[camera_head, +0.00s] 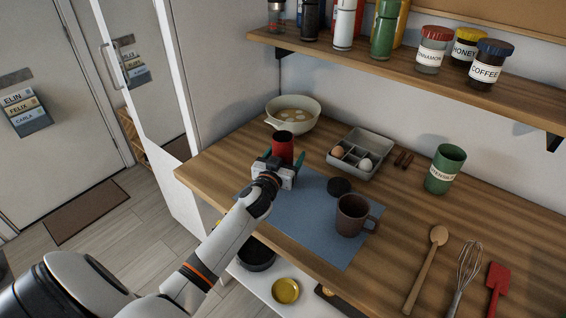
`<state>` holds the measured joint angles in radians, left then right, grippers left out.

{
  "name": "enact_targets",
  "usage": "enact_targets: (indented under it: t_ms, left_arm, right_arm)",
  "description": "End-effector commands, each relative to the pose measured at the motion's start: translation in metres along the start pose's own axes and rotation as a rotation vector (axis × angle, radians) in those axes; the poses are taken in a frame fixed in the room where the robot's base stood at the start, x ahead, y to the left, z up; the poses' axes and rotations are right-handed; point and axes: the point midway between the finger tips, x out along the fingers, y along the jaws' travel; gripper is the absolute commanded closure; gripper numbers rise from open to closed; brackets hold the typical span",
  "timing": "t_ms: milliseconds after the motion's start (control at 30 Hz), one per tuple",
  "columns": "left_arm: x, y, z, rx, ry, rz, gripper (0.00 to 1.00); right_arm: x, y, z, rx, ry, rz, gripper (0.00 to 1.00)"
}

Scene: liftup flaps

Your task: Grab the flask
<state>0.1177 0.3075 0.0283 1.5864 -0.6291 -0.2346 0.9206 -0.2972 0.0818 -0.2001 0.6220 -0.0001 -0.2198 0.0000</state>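A red cylindrical vessel, likely the flask (282,146), stands near the left end of the wooden counter, at the far corner of the blue mat. Its lower part is hidden behind my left gripper (282,157). The gripper's fingers are spread, one to each side of the red vessel, and look apart from it. Several bottle-like flasks also stand on the upper shelf, including a white one (345,24) and a green one (384,30). My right gripper is not in view.
On the blue mat (318,235) are a brown mug (352,215) and a black lid (339,186). A cream pot (293,113) and a grey egg tray (362,152) stand behind. The shelf (420,75) overhangs.

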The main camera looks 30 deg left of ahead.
Motion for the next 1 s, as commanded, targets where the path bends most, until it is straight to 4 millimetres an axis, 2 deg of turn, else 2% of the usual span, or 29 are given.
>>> enact_targets:
  t_ms: [67, 433, 767, 1000]
  left_arm:
    - [0.0, 0.0, 0.0, 0.0, 0.0, 0.0, 0.28]
    - [0.0, 0.0, 0.0, 0.0, 0.0, 0.0, 0.87]
    - [0.0, 0.0, 0.003, 0.0, -0.003, 0.0, 0.87]
    - [0.0, 0.0, 0.013, 0.002, -0.005, 0.0, 0.87]
  right_arm:
    - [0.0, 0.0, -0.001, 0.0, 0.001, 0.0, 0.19]
    - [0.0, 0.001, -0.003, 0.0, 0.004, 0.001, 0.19]
    - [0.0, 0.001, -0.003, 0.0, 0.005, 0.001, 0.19]
    - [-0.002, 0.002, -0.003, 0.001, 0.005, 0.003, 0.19]
